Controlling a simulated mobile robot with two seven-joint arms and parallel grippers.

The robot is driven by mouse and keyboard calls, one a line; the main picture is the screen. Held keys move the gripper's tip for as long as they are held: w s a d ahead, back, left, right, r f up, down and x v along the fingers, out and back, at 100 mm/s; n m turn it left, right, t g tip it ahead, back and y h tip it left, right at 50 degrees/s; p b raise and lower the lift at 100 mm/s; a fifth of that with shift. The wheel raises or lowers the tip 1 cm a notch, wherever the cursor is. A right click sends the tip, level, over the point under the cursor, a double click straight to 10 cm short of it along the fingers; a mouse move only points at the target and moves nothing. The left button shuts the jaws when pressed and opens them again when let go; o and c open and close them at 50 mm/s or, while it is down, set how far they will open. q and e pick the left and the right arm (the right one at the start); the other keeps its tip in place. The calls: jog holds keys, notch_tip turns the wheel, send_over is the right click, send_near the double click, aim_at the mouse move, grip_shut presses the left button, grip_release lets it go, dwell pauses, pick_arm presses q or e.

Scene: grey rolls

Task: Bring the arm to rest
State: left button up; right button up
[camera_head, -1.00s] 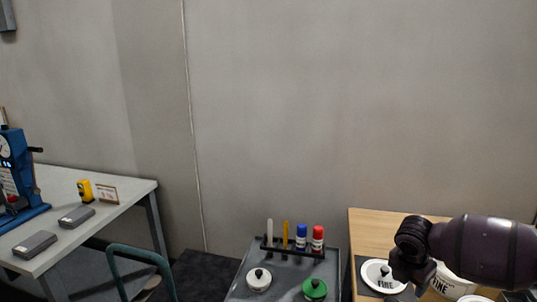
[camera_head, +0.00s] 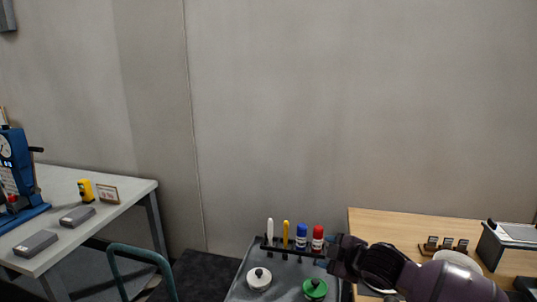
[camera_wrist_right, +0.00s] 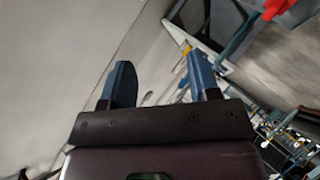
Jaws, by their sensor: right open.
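My right arm (camera_head: 440,280) comes in from the lower right of the head view, over the wooden table. Its gripper (camera_head: 328,262) is at the right edge of the grey cart, close to the red-capped bottle; its fingers are hard to make out there. In the right wrist view the two blue fingers of the right gripper (camera_wrist_right: 160,88) stand apart with nothing between them. Beyond them are a wall and a blurred, tilted room. My left gripper is not in view.
The grey cart (camera_head: 240,290) holds a rack with a blue-capped bottle (camera_head: 301,237), a red-capped bottle (camera_head: 318,238), a white knobbed lid (camera_head: 259,279) and a green one (camera_head: 315,289). The wooden table (camera_head: 385,225) bears small dark blocks (camera_head: 447,243) and a grey box (camera_head: 508,245). A white table (camera_head: 130,200) stands left.

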jog(key=s+d+f+m+h, duration=0.2)
jog(key=s+d+f+m, duration=0.2)
jog(key=s+f, duration=0.3)
jog(key=s+d+f+m+h, duration=0.2)
jog(key=s+d+f+m, duration=0.2)
jog(key=s, duration=1)
jog(key=s+d+f+m+h, duration=0.2)
jog(key=s+d+f+m, duration=0.2)
jog(key=s+f+m, duration=0.3)
jog(key=s+f, duration=0.4)
jog(key=shift+s+d+f+t, duration=0.2)
jog(key=shift+d+f+t, duration=0.1)
jog(key=shift+f+t, duration=0.1)
